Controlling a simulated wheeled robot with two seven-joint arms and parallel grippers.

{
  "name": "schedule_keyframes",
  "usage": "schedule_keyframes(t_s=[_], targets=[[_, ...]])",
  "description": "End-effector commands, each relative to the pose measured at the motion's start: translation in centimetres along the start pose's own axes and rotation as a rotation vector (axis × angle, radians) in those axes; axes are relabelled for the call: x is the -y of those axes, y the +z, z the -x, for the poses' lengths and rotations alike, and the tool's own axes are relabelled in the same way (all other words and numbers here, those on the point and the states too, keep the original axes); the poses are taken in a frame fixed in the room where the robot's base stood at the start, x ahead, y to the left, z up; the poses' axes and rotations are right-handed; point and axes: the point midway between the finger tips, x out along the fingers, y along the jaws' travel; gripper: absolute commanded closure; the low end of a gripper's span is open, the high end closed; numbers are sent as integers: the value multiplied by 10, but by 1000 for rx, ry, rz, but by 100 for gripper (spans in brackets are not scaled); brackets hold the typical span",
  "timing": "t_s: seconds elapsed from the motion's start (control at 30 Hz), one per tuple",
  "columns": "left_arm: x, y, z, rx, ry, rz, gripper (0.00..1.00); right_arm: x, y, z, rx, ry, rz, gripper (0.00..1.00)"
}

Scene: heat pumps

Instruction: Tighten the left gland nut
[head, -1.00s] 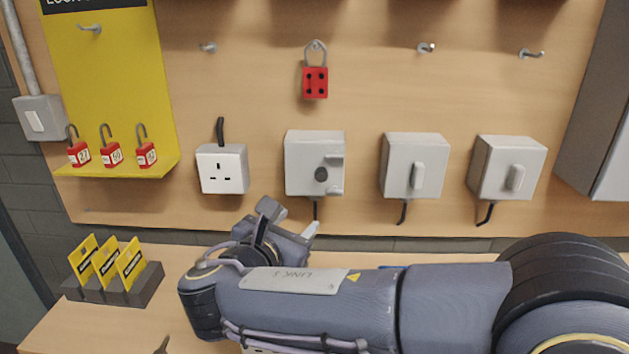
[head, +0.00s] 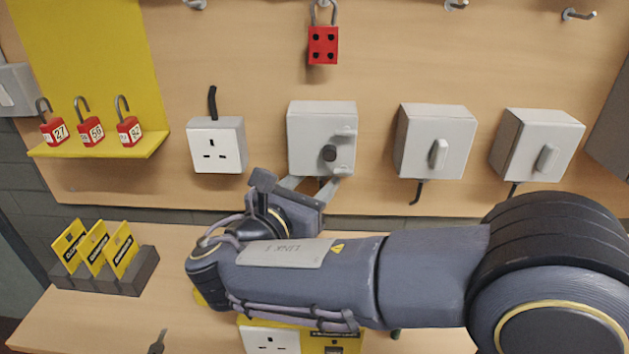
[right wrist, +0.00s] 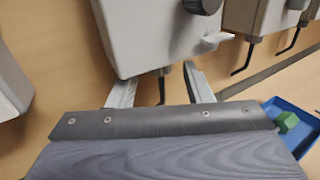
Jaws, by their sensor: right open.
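The leftmost grey switch box (head: 308,128), with a dark round knob, is fixed to the wooden board. A dark cable (right wrist: 162,90) hangs from its underside. The gland nut there is mostly hidden by my fingers in the head view and is hard to make out in the right wrist view. My right gripper (head: 310,186) is open just below the box. In the right wrist view its fingers (right wrist: 160,90) stand on either side of the cable, apart from it. My left gripper is not in view.
Two more grey switch boxes (head: 435,142) (head: 538,145) with cables hang to the right, and a white socket (head: 216,146) to the left. A red padlock (head: 323,45) hangs above. A card holder (head: 105,272) stands on the bench. A blue tray (right wrist: 293,135) holds a green block.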

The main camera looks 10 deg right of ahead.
Motion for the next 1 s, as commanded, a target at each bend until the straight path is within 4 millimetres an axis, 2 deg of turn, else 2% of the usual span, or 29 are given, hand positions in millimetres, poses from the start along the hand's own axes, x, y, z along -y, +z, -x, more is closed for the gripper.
schedule_keyframes(t_s=[0.1, 0.33, 0.7, 1.0], targets=[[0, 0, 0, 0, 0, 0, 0, 0, 0, -6, 0, -2, 0, 54], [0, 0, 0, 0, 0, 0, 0, 0, 0, -7, 0, -1, 0, 54], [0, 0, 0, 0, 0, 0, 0, 0, 0, -7, 0, 0, 0, 99], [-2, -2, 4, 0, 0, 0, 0, 2, 2, -7, -1, 49, -1, 99]])
